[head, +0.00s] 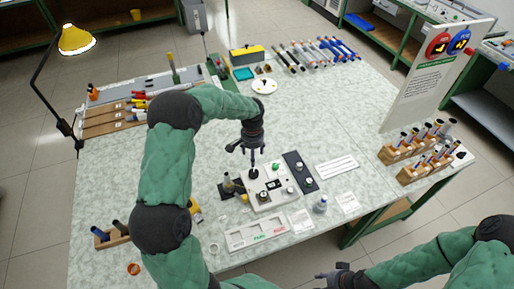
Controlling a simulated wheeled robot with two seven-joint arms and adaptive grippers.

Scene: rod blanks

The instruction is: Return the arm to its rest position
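My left arm reaches in from the lower left and bends over the table. Its gripper (246,149) hangs above the grey-white device panel (269,205), with its dark fingers looking spread apart. A thin dark upright piece (253,162) shows just below the fingers, over the panel's back left; whether the gripper touches it I cannot tell. My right arm comes in from the lower right, low in front of the table. Its gripper (335,276) is at the bottom edge, partly cut off, and its fingers are not clear.
The table (330,120) holds wooden racks of rods (425,172) at right, a row of rods (318,54) at the back, a sign board (437,75) and a yellow lamp (76,39). A labelled tray (256,233) lies near the front edge.

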